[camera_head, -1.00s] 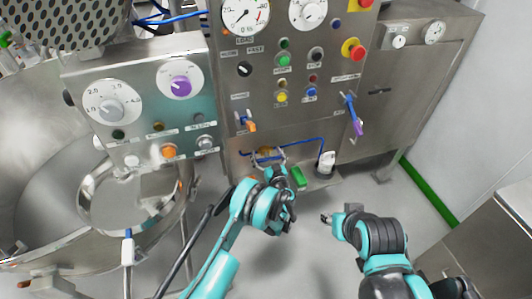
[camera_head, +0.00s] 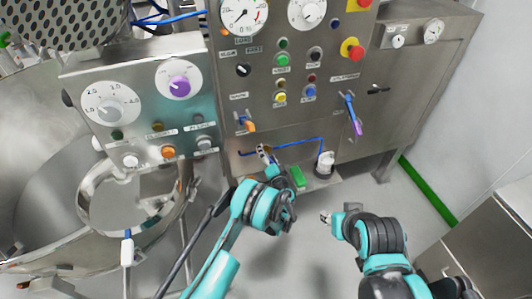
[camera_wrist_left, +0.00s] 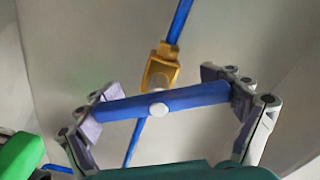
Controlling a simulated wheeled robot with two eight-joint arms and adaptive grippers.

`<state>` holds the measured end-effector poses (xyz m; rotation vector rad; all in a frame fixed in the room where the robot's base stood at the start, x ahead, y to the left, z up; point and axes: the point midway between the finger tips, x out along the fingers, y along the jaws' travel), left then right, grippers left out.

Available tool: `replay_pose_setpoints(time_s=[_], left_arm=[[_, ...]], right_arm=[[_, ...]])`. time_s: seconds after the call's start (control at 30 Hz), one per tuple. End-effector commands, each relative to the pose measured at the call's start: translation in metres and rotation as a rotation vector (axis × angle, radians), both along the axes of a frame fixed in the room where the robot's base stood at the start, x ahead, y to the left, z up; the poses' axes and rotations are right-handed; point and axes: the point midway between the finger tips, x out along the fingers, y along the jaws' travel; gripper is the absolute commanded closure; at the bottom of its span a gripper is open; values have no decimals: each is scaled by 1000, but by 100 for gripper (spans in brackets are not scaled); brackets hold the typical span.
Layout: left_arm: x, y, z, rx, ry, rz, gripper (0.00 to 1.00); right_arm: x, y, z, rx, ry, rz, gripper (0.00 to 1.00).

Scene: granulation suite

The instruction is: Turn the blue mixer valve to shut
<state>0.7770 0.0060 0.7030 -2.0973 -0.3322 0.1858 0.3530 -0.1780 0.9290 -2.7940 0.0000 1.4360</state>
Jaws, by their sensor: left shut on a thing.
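The blue mixer valve handle (camera_wrist_left: 185,101) spans between the two fingers of my left gripper (camera_wrist_left: 163,108) in the left wrist view. It lies crosswise to the blue pipe (camera_wrist_left: 179,22), with a pale pivot knob at its middle. The brass valve body (camera_wrist_left: 161,68) shows just behind the handle. In the head view my left gripper (camera_head: 267,158) is at the pipe under the control panel, and its fingers largely hide the valve. It is shut on the handle. My right gripper (camera_head: 326,217) hangs low in front of the cabinet, away from the valve; its jaws are too small to read.
A green block (camera_head: 298,177) and a white-topped fitting (camera_head: 325,160) sit close right of the left gripper. A purple-ended lever (camera_head: 356,126) and an orange-ended lever (camera_head: 250,126) are above. A steel bowl (camera_head: 45,190) stands left. Floor at right is open.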

Motion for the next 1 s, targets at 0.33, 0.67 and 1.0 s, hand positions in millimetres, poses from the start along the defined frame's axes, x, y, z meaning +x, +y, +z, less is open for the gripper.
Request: replay_pose_setpoints(time_s=[0.33,0.67,1.0], left_arm=[[1,1,-1,291,95,2,38],[1,0,-2,472,153,3,38],[1,1,-2,534,174,3,38]], right_arm=[[0,0,0,0,0,0,60],[0,0,0,0,0,0,60],[0,0,0,0,0,0,60]])
